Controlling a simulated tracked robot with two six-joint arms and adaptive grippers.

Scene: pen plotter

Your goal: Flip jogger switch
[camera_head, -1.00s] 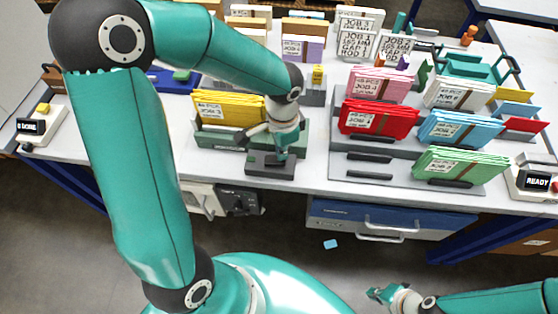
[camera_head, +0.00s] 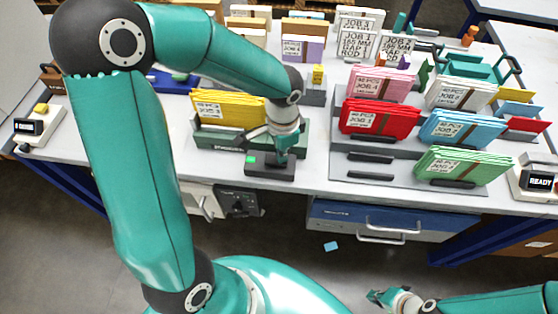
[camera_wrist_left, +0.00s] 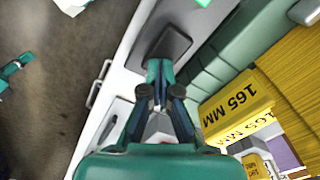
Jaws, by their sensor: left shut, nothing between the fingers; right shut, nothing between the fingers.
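The jogger switch is a low dark grey box (camera_head: 255,169) at the table's front edge, with a bright green patch (camera_head: 250,159) on its left part. My left gripper (camera_head: 281,158) points down at the right part of the box with its fingers shut and empty. In the left wrist view the fingertips (camera_wrist_left: 158,68) are over the dark box (camera_wrist_left: 175,43); contact cannot be told. The fingers hide part of the switch. The green jogger (camera_head: 207,138) stands behind, holding yellow envelopes (camera_head: 235,107). My right gripper (camera_head: 374,297) is shut and empty, low at the front, away from the table.
Right of the switch, a grey rack (camera_head: 350,185) holds red envelopes (camera_head: 380,118), blue envelopes (camera_head: 462,128) and green envelopes (camera_head: 462,167). Another display box (camera_head: 42,130) is at the left.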

